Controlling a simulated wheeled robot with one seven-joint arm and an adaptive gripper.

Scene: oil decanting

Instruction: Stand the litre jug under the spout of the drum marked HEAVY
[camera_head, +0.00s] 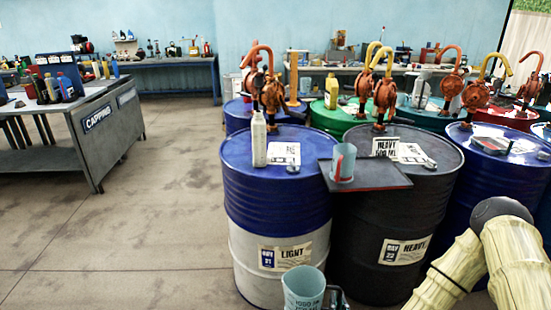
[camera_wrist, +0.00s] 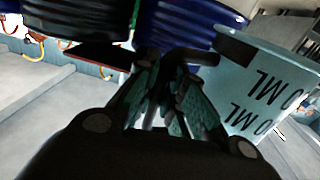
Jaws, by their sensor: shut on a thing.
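The litre jug (camera_head: 303,288), pale blue and marked 1000 ML, is low at the front, before the LIGHT drum (camera_head: 278,225). My gripper (camera_head: 338,299) is at its right side, shut on it. In the wrist view the jug (camera_wrist: 268,88) is tilted in the picture, to the right of my gripper's fingers (camera_wrist: 165,100). The fingers are at its handle side; the exact grip is hidden. The black HEAVY drum (camera_head: 395,240) stands right of the LIGHT drum. An orange pump (camera_head: 385,97) with a curved spout stands at its back; where the spout ends is unclear.
A dark red-edged tray (camera_head: 385,178) sits at the front of the drum tops and holds a smaller blue jug (camera_head: 342,163) with a red handle. A white bottle (camera_head: 259,140) stands on the LIGHT drum. Floor is clear at left, before the CAPPING bench (camera_head: 95,120).

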